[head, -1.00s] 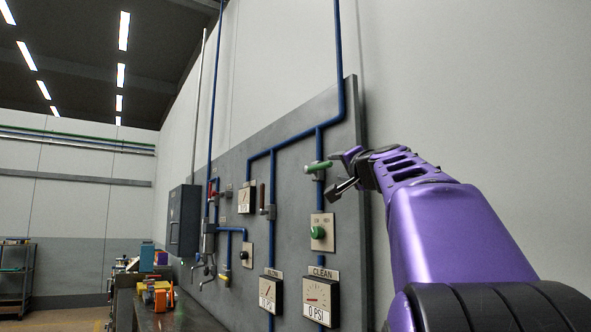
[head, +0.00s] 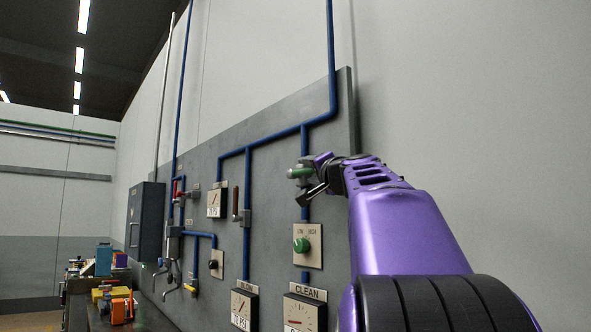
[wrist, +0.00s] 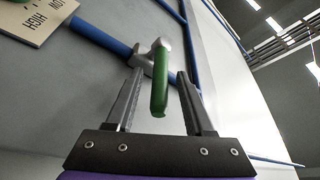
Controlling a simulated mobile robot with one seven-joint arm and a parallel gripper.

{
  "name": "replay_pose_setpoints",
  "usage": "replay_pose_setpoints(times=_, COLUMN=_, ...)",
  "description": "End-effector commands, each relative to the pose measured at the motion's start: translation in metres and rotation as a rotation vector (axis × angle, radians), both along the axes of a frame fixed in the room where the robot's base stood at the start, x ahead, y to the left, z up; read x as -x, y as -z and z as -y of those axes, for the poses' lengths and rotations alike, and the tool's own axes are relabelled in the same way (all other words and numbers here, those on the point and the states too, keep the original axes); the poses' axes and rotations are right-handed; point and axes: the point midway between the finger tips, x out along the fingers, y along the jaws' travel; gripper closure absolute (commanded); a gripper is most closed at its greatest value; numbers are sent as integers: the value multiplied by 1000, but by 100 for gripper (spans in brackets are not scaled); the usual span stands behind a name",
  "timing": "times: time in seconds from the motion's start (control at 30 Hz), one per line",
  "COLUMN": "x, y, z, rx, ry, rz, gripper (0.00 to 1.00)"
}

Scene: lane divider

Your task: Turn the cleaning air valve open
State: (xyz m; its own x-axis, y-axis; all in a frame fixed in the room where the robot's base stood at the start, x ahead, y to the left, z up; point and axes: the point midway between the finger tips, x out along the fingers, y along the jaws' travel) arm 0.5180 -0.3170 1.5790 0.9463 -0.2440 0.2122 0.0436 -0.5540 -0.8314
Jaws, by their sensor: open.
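The cleaning air valve has a green lever handle (head: 300,172) on the blue pipe above the CLEAN gauge (head: 303,312). In the wrist view the green handle (wrist: 160,78) stands out from its grey valve body (wrist: 150,52) on the blue pipe. My gripper (head: 318,176) is at the handle. In the wrist view my gripper (wrist: 157,92) is open, with one finger on each side of the handle and gaps showing on both sides. In the head view the handle points left across the vertical pipe, and the fingers partly cover the valve.
A green LOW/HIGH knob (head: 302,245) sits below the valve. A workbench (head: 85,318) with boxes stands at lower left. The wall right of the panel is bare.

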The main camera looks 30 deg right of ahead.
Motion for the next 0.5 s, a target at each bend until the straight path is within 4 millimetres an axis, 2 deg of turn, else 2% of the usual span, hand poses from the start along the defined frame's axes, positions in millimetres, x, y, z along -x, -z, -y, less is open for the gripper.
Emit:
replay_pose_setpoints(times=0.37, x=0, y=0, z=1, rx=0, ry=1, rz=0, gripper=47)
replay_pose_setpoints(times=0.5, x=0, y=-1, z=1, rx=0, ry=1, rz=0, gripper=70)
